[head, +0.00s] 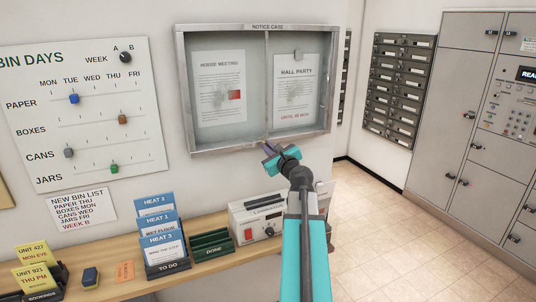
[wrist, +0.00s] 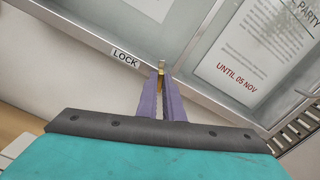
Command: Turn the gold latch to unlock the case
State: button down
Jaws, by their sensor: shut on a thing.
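The notice case (head: 267,33) hangs on the wall with a grey metal frame and two glass panes. Its lower frame carries a "LOCK" label (wrist: 125,58) in the wrist view. The gold latch (wrist: 161,68) is small and shows between the tips of my gripper (wrist: 163,76), at the bottom frame just right of the label. My gripper's purple fingers are shut on the latch. In the head view my gripper (head: 267,147) reaches up to the lower edge of the case; the latch is too small to make out there.
A bin days board (head: 85,105) hangs left of the case. A wooden shelf (head: 195,259) below holds card racks, a green "DONE" tray (head: 211,243) and a white box with a red button (head: 257,222). Grey lockers (head: 450,100) stand at the right. The floor between is clear.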

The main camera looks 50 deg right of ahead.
jog(key=n+b, duration=0.6)
jog(key=b, duration=0.1)
jog(key=n+b, duration=0.7)
jog(key=shift+a+f+n, duration=0.1)
jog(key=shift+f+n, duration=0.1)
jog(key=shift+n, duration=0.1)
jog(key=c, duration=1.9)
grip_release()
jog(key=shift+b, duration=0.3)
